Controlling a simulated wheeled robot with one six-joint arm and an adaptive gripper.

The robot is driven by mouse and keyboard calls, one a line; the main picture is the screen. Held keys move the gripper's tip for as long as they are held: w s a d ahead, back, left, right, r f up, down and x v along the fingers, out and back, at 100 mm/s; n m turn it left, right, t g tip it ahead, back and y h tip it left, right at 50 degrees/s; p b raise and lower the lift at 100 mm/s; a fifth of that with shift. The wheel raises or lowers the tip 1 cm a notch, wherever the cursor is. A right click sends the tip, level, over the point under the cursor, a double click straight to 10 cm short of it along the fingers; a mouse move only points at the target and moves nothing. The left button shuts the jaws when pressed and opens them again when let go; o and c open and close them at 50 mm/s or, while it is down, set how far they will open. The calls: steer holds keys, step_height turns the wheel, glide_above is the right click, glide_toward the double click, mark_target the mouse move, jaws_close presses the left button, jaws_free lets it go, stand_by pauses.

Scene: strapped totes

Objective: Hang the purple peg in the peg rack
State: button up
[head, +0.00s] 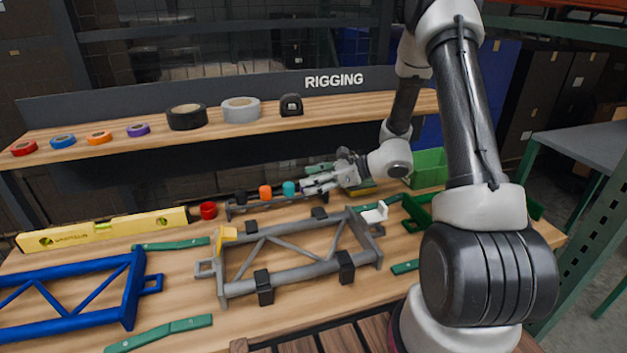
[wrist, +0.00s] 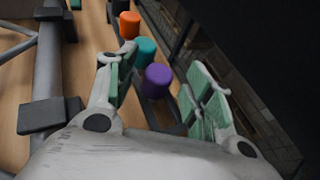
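The purple peg (wrist: 157,80) shows in the wrist view as a rounded cap between my fingers, with a gap on each side. It stands in line with the teal peg (wrist: 145,51) and the orange peg (wrist: 129,25) along the dark peg rack. My gripper (head: 312,185) is open at the rack's right end and hides the purple peg there. Whether the peg is fully seated is hidden.
A grey truss frame (head: 300,284) with black blocks lies in front of the rack, and a blue frame (head: 75,322) at left. Green bins (head: 430,167) stand right. A shelf (head: 70,150) overhangs behind.

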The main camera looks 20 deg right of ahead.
steer(key=v, duration=1.2)
steer(key=s+a+r+n+g+h, duration=0.4)
steer(key=s+r+n+g, duration=0.2)
steer(key=s+r+n, duration=0.55)
steer(key=s+d+r+n+t+h, duration=0.1)
steer(key=s+d+r+n+h, duration=0.2)
steer(key=s+n, duration=0.3)
steer(key=s+d+r+n+t+h, duration=0.2)
steer(key=s+d+r+n+h, duration=0.2)
steer(key=s+n, duration=0.2)
steer(key=shift+s+t+h, duration=0.3)
steer(key=shift+s+h, duration=0.1)
steer(key=shift+s, duration=0.5)
